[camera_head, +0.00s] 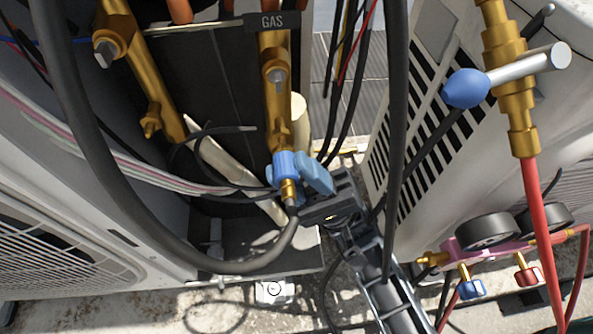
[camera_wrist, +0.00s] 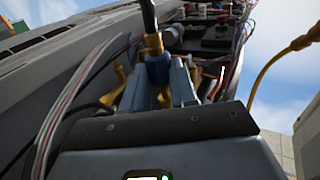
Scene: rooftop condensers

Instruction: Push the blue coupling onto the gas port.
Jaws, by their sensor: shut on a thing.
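The blue coupling (camera_head: 286,166), with a brass end and a black hose, is at the lower end of the brass gas valve (camera_head: 277,105) under the GAS label. The gas port at that end is hidden behind the coupling, and I cannot tell whether the two are joined or only close. My gripper (camera_head: 300,181) is shut on the coupling, coming from the lower right with light-blue fingers. In the wrist view the coupling (camera_wrist: 157,57) shows between the fingers, its hose running up.
The black hose (camera_head: 115,190) loops widely on the left. Another brass valve (camera_head: 150,75) stands left of the gas valve. Thin cables cross behind the coupling. A white condenser unit (camera_head: 440,90), a blue-handled valve (camera_head: 505,80) and a gauge manifold (camera_head: 490,245) are at right.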

